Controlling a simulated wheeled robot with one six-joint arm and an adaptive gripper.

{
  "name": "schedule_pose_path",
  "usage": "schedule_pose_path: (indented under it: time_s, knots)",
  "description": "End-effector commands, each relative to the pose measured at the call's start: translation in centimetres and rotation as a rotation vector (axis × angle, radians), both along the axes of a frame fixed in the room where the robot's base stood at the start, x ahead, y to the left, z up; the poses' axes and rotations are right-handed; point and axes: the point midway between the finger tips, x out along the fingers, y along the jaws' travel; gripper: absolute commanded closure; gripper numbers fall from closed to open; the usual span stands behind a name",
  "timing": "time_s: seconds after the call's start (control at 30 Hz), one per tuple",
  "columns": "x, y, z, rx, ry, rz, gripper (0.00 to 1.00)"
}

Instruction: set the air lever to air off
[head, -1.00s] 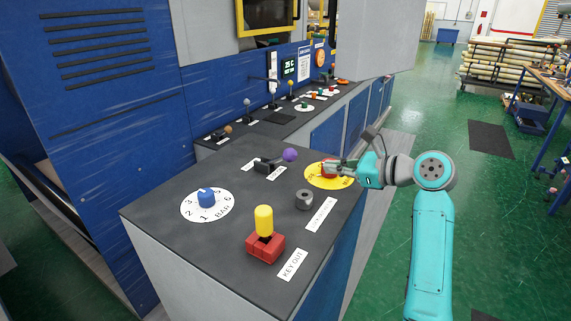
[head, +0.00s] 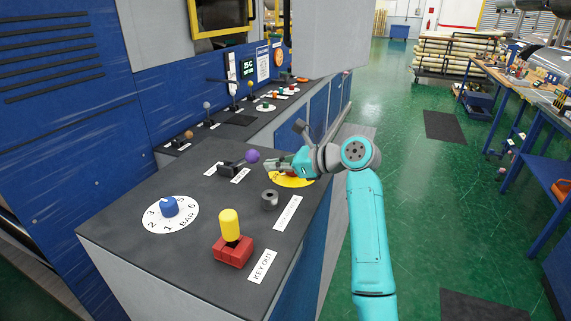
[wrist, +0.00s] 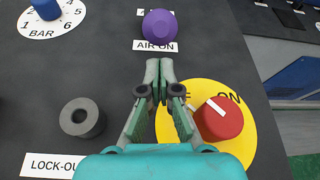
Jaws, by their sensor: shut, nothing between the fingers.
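The air lever is a dark block with an arm that ends in a purple ball knob (head: 252,156). In the wrist view the knob (wrist: 159,26) is at top centre, directly beyond the "AIR ON" label (wrist: 160,46). Another small label (head: 213,169) lies on the other side of the lever's block (head: 230,168), its text too small to read. My gripper (head: 269,166) is shut and empty, just right of the knob in the head view. In the wrist view its fingertips (wrist: 152,66) point at the label and knob, with a gap between.
A red knob (wrist: 219,119) on a yellow disc (wrist: 240,150) sits right beside my gripper. A grey ring (wrist: 82,118), a blue dial (head: 168,207) and a yellow key (head: 230,225) in a red block stand on the same dark console top (head: 200,245).

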Motion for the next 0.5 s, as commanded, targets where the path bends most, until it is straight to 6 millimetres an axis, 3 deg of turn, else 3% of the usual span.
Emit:
schedule_pose_path:
  time_s: [0.2, 0.5]
  knots:
    - [1.0, 2.5, -1.1, -0.001, 0.002, 0.0, 1.0]
    - [1.4, 3.4, -1.5, -0.001, 0.0, 0.0, 1.0]
